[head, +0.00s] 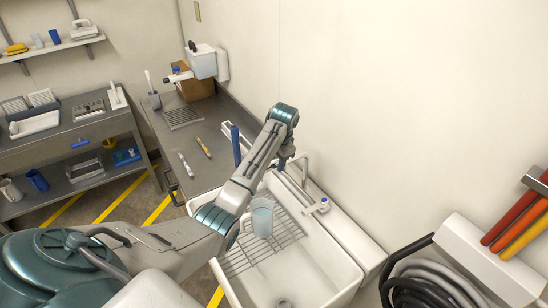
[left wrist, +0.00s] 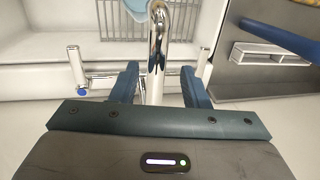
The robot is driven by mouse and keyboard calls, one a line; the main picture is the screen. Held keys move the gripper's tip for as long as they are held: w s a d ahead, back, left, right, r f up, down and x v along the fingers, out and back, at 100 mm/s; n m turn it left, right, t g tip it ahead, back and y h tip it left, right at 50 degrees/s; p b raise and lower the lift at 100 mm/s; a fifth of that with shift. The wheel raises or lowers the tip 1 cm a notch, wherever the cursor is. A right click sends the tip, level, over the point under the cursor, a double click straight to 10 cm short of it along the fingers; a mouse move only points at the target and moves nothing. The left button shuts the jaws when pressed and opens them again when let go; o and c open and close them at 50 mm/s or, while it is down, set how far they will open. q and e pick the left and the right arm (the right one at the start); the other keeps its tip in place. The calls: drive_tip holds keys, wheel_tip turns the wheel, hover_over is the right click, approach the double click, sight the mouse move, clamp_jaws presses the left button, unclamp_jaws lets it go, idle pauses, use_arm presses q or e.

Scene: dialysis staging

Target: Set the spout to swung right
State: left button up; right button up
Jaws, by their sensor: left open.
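The chrome spout (left wrist: 158,45) rises in the left wrist view between my gripper's two dark blue fingers, with a gap on each side. It curves at its top and points toward the sink basin. In the head view the tap's spout (head: 305,172) is a thin pale post behind the sink, partly hidden. A tap handle with a blue mark (head: 323,206) is to its right; it also shows in the left wrist view (left wrist: 80,72). My left gripper (head: 287,164) is open around the spout; I cannot tell whether it touches. My right gripper is not in view.
The white sink (head: 335,267) holds a wire rack with a light blue cup (head: 262,217). An upright dark blue object (head: 235,146) stands left of my gripper. Black and grey hoses (head: 425,285) hang at right. The counter (head: 200,165) holds two pens and a grate.

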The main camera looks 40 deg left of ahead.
use_arm(q)
drive_tip(key=shift+f, duration=0.45)
drive_tip(key=shift+s, duration=0.2)
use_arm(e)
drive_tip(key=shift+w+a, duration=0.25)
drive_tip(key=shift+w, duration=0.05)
use_arm(q)
drive_tip(key=shift+d, duration=0.1)
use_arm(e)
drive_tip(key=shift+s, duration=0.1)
use_arm(q)
clamp_jaws()
drive_tip(key=shift+f, duration=0.1)
